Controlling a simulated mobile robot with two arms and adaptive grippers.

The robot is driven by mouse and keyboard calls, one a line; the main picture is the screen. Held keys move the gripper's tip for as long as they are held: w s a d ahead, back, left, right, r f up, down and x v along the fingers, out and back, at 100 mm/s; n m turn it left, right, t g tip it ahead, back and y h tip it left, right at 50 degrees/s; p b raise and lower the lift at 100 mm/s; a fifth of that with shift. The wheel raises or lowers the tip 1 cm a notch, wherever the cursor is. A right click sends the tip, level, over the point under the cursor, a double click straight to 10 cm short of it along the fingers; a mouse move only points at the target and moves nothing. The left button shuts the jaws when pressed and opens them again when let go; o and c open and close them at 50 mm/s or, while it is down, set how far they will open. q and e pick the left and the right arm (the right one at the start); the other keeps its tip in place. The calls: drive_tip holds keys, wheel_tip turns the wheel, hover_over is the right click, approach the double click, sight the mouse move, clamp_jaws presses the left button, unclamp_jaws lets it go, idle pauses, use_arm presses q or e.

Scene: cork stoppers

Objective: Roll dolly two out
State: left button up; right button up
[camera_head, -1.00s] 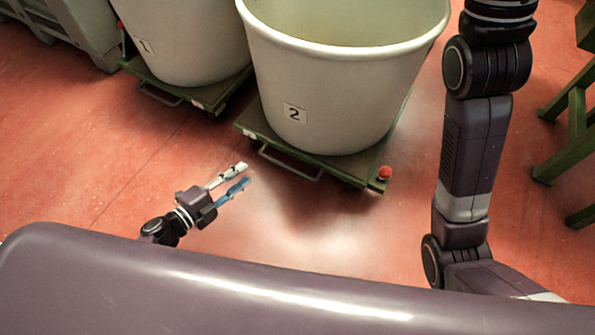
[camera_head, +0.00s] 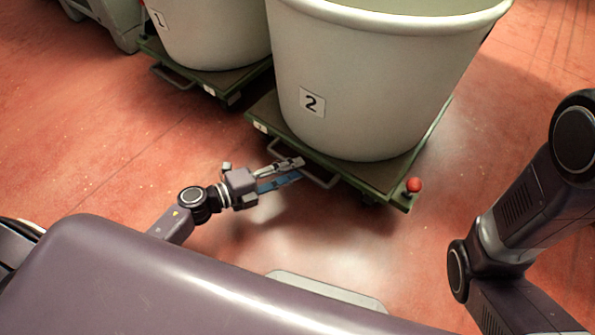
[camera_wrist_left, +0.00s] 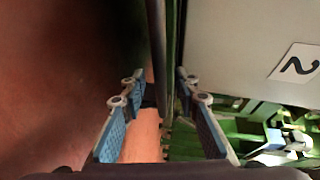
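Dolly two (camera_head: 395,182) is a low green platform under a large cream tub (camera_head: 385,85) marked 2. A metal bar handle (camera_head: 324,183) sticks out from its front edge, and a red knob (camera_head: 414,185) stands on its front right corner. My left gripper (camera_head: 297,169) is at this handle, its fingers partly hiding the bar. In the left wrist view my left gripper (camera_wrist_left: 156,82) has its blue-padded fingers apart, with a dark bar-like edge between or just beyond them; contact cannot be told. My right arm shows at right; its gripper is out of view.
Another cream tub (camera_head: 210,35) marked 1 stands on a green dolly (camera_head: 205,82) to the left, close beside dolly two. A grey-green crate (camera_head: 118,20) is at the top left. Red floor is clear in front of the dollies and at right.

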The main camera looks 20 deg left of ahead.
use_arm(q)
drive_tip(key=shift+x, duration=0.85)
clamp_jaws()
